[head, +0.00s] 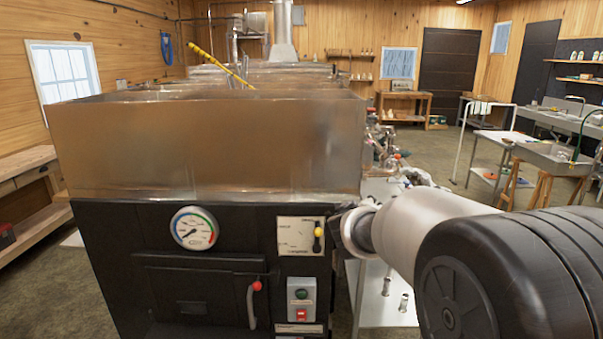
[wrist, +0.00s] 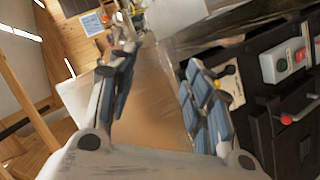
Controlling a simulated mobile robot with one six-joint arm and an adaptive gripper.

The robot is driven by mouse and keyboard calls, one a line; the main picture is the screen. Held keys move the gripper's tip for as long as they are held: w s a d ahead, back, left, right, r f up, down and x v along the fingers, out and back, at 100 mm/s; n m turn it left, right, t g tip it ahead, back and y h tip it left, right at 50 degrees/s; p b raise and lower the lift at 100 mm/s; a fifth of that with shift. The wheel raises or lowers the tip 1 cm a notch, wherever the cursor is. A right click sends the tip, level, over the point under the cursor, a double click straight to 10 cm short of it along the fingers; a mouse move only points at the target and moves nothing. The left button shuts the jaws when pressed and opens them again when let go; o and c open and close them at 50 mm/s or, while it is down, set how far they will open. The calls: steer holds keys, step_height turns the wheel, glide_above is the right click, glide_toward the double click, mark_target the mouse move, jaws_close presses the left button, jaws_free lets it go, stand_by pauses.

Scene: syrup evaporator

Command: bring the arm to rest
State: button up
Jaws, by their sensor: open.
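My gripper (wrist: 160,68) shows in the wrist view with its two blue-padded fingers spread apart and nothing between them. In the head view my arm (head: 430,230) reaches in from the lower right to the right front edge of the evaporator (head: 215,145). The gripper's fingers are mostly hidden there behind my wrist. The cream panel with a yellow-knobbed lever (head: 318,232) is just left of my wrist. In the wrist view that panel (wrist: 231,90) shows beside the right finger; I cannot tell whether they touch.
The black front carries a round gauge (head: 195,228), a red-knobbed handle (head: 254,300) and a green-and-red switch box (head: 301,299). A pale bench (head: 385,312) with small items stands under my arm. Open floor (head: 445,160) lies behind, towards the sink tables (head: 548,155).

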steer(key=s+d+r+m+g+h, duration=0.1)
steer(key=s+d+m+g, duration=0.2)
steer(key=s, duration=0.8)
steer(key=s+d+r+m+g+h, duration=0.1)
steer(key=s+d+r+m, duration=0.3)
steer(key=s, duration=0.6)
steer(key=s+a+f+g+y, duration=0.2)
steer(key=s+a+f+y, duration=0.1)
steer(key=s, duration=0.8)
steer(key=s+a+f+m+g+y, duration=0.1)
steer(key=s+a+f, duration=0.5)
steer(key=s, duration=0.6)
step_height(320, 180, down, 2)
steer(key=shift+a+f+g+y, duration=0.2)
steer(key=shift+g+y, duration=0.3)
steer(key=shift+y, duration=0.7)
steer(key=shift+s, duration=0.1)
